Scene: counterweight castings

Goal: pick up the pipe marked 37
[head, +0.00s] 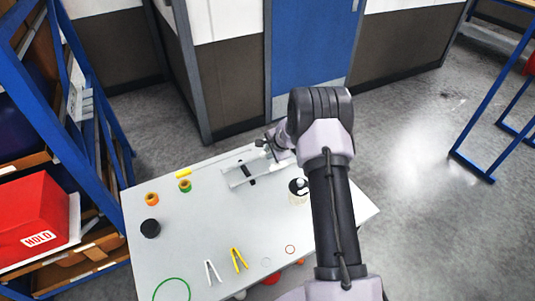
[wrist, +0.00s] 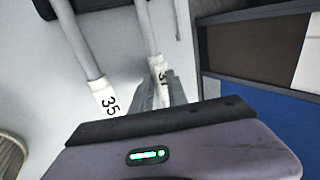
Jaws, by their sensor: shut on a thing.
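The pipe marked 37 (wrist: 151,35) is a pale grey tube with a white end label, in the wrist view. Its label is partly covered by a finger, so the second digit is hard to read. My gripper (wrist: 158,88) is shut on this labelled end. A similar pipe marked 35 (wrist: 82,45) lies to its left, apart from the fingers. In the head view the pair of pipes (head: 238,183) shows on the pale table, pointing left from my gripper (head: 268,146), which my arm partly hides. I cannot tell whether the held pipe is clear of its support.
A dark block (head: 248,179) is by the pipes. The table (head: 190,225) also holds a black disc (head: 150,228), orange and green rings (head: 152,199), a yellow tong-like piece (head: 239,260) and a white one (head: 212,272). A blue rack stands left. The table's middle is fairly clear.

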